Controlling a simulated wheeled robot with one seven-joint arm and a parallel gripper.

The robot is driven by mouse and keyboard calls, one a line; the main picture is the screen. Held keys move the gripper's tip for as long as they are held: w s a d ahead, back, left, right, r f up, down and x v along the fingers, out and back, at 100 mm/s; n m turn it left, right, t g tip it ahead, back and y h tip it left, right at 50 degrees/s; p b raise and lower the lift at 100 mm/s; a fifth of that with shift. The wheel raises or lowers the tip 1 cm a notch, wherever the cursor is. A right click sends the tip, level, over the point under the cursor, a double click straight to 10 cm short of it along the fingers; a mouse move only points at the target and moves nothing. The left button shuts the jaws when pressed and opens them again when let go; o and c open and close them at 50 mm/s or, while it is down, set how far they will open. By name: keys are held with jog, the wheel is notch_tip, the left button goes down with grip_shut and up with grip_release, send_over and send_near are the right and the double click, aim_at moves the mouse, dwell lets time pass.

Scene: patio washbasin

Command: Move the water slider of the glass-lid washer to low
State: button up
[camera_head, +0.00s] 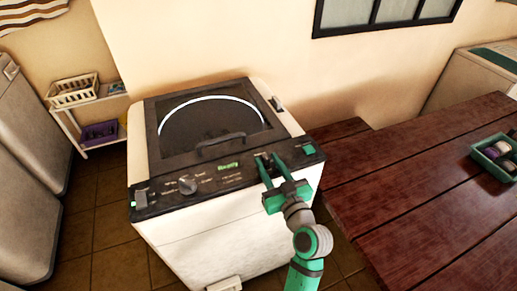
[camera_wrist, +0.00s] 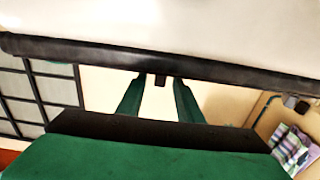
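The glass-lid washer (camera_head: 205,222) is a white top-loader with a dark lid, a round window and a black front control panel (camera_head: 160,207). My gripper (camera_head: 268,160) is at the right part of this panel, its two green fingers apart. In the wrist view my gripper (camera_wrist: 160,84) has its fingertips on either side of a small dark knob (camera_wrist: 160,80) that sticks out from the dark panel edge (camera_wrist: 230,76). It looks like a slider knob. Narrow gaps seem to show beside it. The fingers hide its track and markings in the head view.
A round dial (camera_head: 187,185) and a green lit display (camera_head: 228,166) are left of my gripper. A green button (camera_head: 309,149) is close on its right. A wooden table (camera_head: 430,190) with a green tray (camera_head: 490,165) stands to the right. A shelf (camera_head: 100,142) is at the left.

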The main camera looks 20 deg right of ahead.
aim_at(264, 154)
jog(key=w, duration=0.5)
jog(key=shift+a, duration=0.2)
jog(key=shift+w+a, duration=0.25)
jog(key=shift+w, duration=0.5)
jog(key=shift+d, duration=0.1)
grip_shut()
